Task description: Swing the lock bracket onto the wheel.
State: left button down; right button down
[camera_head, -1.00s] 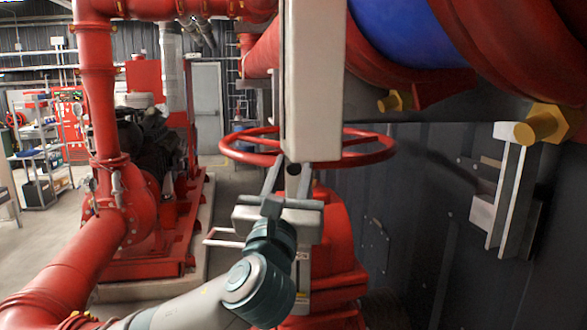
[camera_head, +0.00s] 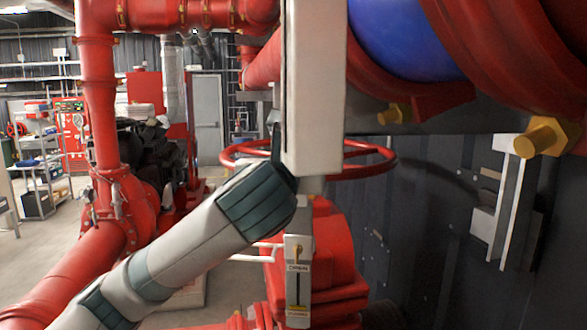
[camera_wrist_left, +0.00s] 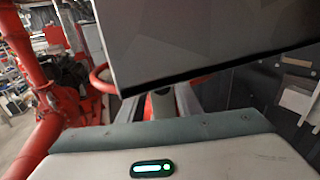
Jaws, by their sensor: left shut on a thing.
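The red handwheel (camera_head: 368,159) lies level behind a long pale grey upright piece (camera_head: 314,85), which I take to be part of the lock bracket. The upright piece hides the wheel's middle. My left arm reaches up from the lower left to its lower end. My left gripper is mostly hidden behind my wrist and the upright piece in the head view. In the left wrist view my left gripper (camera_wrist_left: 160,100) is shut around a narrow grey post under a large grey panel (camera_wrist_left: 200,40). The wheel's rim shows beside it (camera_wrist_left: 98,79). My right gripper is not in view.
A labelled grey plate with a yellow part (camera_head: 298,275) is below the wheel. Large red pipes and a blue section (camera_head: 405,40) crowd the upper right. A white bracket (camera_head: 508,205) is at the dark right wall. Open floor lies at the left.

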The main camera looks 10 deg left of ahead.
pick_arm(q)
jog(key=shift+w+r+g, duration=0.35)
jog(key=shift+w+g, duration=0.15)
jog(key=c, duration=1.5)
grip_release()
jog(key=shift+c, duration=0.2)
jog(key=shift+d, duration=0.15)
jog(key=shift+s+b, duration=0.6)
jog(key=shift+s, duration=0.15)
jog(key=s+r+b, duration=0.1)
jog(key=s+b, duration=0.5)
jog(key=s, duration=0.4)
jog(key=shift+s+a, duration=0.25)
jog(key=shift+a, duration=0.2)
